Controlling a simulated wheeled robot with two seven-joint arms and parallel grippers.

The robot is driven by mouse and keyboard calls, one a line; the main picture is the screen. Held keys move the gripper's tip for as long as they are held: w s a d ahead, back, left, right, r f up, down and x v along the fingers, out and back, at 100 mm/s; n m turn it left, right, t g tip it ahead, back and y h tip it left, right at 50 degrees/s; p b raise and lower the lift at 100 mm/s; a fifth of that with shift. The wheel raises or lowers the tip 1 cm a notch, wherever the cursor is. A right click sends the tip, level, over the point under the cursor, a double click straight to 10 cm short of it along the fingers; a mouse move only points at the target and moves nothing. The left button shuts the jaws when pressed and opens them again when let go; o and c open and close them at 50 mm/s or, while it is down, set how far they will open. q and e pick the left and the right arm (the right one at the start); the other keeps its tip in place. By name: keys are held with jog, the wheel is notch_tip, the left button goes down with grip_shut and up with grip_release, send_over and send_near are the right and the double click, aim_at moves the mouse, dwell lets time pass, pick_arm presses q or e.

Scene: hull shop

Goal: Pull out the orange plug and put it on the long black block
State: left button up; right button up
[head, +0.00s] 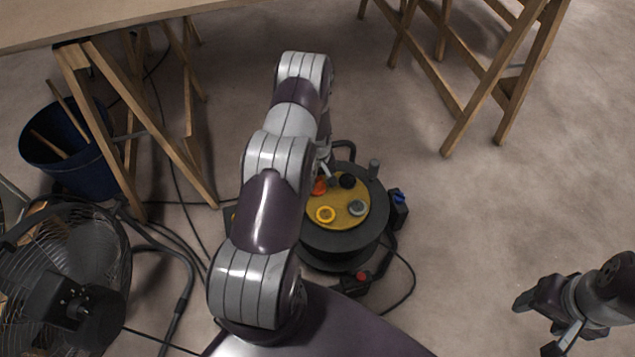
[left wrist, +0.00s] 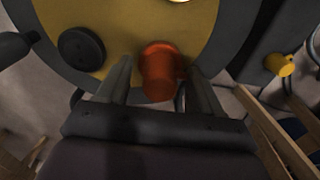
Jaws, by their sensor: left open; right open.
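The orange plug (head: 319,187) stands on the yellow face of the black cable reel (head: 335,243). In the left wrist view the orange plug (left wrist: 160,72) is between the two fingers of my left gripper (left wrist: 158,82), which are open with a gap beside it. In the head view my left arm partly hides the reel and this gripper. A black block (head: 398,212) with a blue piece is right of the reel. Another dark block with a yellow piece (left wrist: 280,65) shows in the left wrist view; I cannot tell which is the long one. My right gripper (head: 537,324) is open and empty, above the floor.
A fan (head: 65,270), a blue bucket (head: 60,150) and wooden trestles (head: 480,80) stand around. Cables lie on the floor.

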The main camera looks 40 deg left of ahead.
dwell(0.8)
pick_arm(q)
grip_shut()
jog(key=shift+r+p, duration=2.75)
jog(key=shift+r, duration=0.3)
